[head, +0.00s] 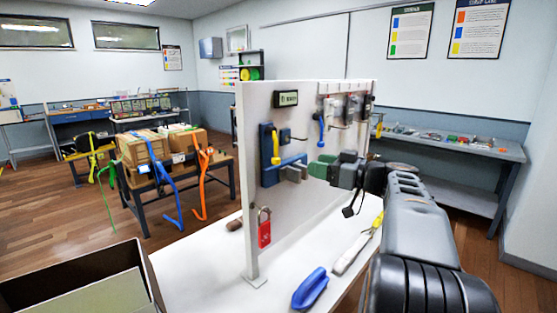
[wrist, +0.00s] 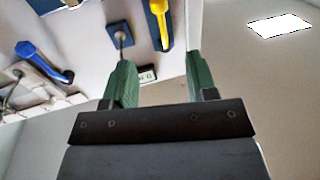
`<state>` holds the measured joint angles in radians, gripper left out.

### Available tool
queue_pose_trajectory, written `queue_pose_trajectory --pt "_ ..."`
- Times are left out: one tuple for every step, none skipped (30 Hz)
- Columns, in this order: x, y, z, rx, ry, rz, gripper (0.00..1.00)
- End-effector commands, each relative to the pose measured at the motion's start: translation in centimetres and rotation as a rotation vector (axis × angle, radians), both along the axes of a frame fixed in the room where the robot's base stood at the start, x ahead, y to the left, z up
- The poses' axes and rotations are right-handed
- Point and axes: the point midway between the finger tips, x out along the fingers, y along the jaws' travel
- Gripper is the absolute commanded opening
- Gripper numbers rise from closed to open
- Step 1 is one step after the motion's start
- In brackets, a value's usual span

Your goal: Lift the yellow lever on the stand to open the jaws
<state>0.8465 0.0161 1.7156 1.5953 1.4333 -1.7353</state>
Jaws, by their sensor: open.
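The yellow lever (head: 275,147) stands upright against a blue stand (head: 266,157) on the white panel. Blue-grey jaws (head: 293,173) stick out below the lever, and their gap is hard to make out. My gripper (head: 318,168) has green fingers and is just right of the jaws, apart from the lever. In the wrist view the fingers of my gripper (wrist: 160,60) are spread with nothing held between them. The yellow lever (wrist: 160,18) shows at the top edge there, beyond the fingertips, partly cut off with its blue backing (wrist: 166,42).
A red padlock (head: 264,230) hangs low on the white panel (head: 330,190). A blue-handled part (head: 320,127) is mounted to the right. A blue tool (head: 310,288) and a yellow-handled tool (head: 352,250) lie on the white bench. An open box (head: 150,285) is at the front left.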

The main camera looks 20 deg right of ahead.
Motion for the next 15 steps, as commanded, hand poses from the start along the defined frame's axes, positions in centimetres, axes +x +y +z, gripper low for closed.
queue_pose_trajectory --pt "0.7 0.6 0.2 0.0 -0.001 0.006 0.52" --pt "1.1 0.8 0.2 0.0 -0.001 0.005 0.52" --pt "1.8 1.3 0.3 0.001 0.0 0.007 0.52" --pt "2.3 1.6 0.3 0.002 0.001 0.006 0.52" --pt "2.8 2.0 0.3 0.002 0.0 0.007 0.52" --pt "3.4 2.4 0.3 0.002 0.001 0.006 0.52" --pt "3.9 2.8 0.3 0.001 0.001 0.007 0.52" --pt "4.4 3.1 0.3 0.001 0.001 0.005 0.52" --pt "5.1 3.5 0.3 0.001 0.002 0.006 0.52" --pt "5.5 3.8 0.3 0.001 0.003 0.005 0.52" --pt "6.0 4.2 0.3 0.001 0.003 0.006 0.52" --pt "6.6 4.5 0.3 0.001 0.002 0.004 0.52" --pt "7.0 4.8 0.3 0.001 0.002 0.005 0.52" --pt "7.4 5.0 0.3 0.001 0.002 0.004 0.52" --pt "7.8 5.3 0.2 0.001 0.003 0.004 0.52"
